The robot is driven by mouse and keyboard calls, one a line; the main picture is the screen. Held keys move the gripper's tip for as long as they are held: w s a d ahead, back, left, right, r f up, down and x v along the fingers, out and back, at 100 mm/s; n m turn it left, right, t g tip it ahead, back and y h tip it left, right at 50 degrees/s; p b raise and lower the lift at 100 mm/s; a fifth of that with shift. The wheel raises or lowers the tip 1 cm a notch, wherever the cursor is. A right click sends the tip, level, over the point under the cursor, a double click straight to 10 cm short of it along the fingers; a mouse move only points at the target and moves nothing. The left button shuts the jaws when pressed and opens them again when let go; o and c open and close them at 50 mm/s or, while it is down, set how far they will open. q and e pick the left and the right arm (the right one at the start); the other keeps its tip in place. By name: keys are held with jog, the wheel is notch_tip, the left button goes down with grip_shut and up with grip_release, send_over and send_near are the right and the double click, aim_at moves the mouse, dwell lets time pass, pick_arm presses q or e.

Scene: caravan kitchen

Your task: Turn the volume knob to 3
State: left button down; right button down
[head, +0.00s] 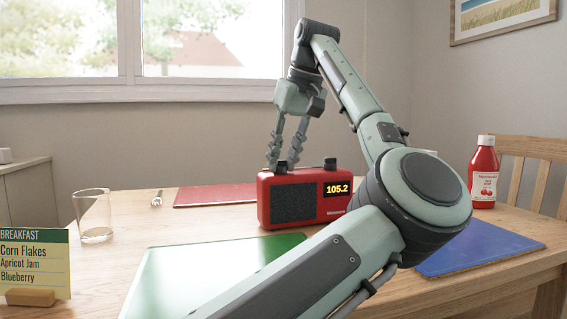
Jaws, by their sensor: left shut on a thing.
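A red radio (306,199) stands upright on the table, with a dark speaker grille and a display reading 105.2. Two dark knobs sit on its top, a left knob (281,168) and a right knob (330,163). No volume markings are readable from here. My left gripper (282,166) points down from above, its two fingers on either side of the left knob and shut on it. My right gripper is not in view.
A green mat (190,274) lies in front of the radio, a red mat (215,195) behind it and a blue mat (480,247) to the right. A glass (94,216), a menu card (35,262) and a ketchup bottle (484,174) stand around.

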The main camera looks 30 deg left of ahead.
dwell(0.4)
pick_arm(q)
jog(key=c, duration=1.3)
grip_release()
jog(key=v, duration=1.2)
